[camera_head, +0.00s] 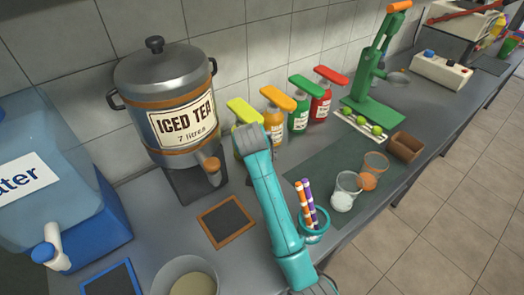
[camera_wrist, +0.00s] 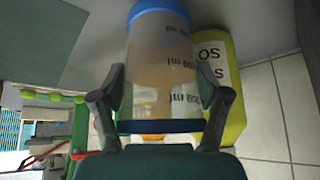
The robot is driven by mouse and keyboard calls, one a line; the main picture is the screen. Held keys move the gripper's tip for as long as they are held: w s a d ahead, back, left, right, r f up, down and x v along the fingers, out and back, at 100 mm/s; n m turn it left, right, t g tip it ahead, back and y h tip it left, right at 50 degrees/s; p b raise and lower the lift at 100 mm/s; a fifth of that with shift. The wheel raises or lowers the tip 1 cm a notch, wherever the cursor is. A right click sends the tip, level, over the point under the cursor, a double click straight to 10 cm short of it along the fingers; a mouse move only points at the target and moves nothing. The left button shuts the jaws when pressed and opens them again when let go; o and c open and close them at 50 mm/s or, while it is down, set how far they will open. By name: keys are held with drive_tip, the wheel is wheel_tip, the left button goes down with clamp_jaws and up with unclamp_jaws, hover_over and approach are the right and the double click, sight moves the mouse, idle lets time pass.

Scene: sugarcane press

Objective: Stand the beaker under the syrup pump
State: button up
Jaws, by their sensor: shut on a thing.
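My gripper (camera_wrist: 162,98) is shut on a clear beaker (camera_wrist: 165,62) with printed measuring marks and blue bands, seen in the wrist view. What lies inside the beaker is hard to tell through its wall. In the head view my teal arm hides the gripper and beaker. The syrup pumps stand in a row against the wall: yellow-green (camera_head: 242,110), orange (camera_head: 275,122), green (camera_head: 300,118) and red (camera_head: 321,105). The yellow-green one (camera_wrist: 236,85) also shows behind the beaker in the wrist view. My arm end is close in front of it; whether the beaker is under its spout is hidden.
An iced tea urn (camera_head: 160,90) stands left of the pumps, with a framed dark mat (camera_head: 227,221) before it. A pen cup (camera_head: 316,236), two glasses (camera_head: 344,198) (camera_head: 374,165) and a brown box (camera_head: 405,149) stand right of my arm. A green press (camera_head: 372,105) stands beyond.

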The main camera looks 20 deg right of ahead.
drive_tip(key=shift+s+f, duration=0.15)
drive_tip(key=shift+f, duration=0.3)
drive_tip(key=shift+f, duration=0.1)
drive_tip(key=o, duration=1.4)
drive_tip(key=v, duration=1.2)
drive_tip(key=shift+a, duration=0.1)
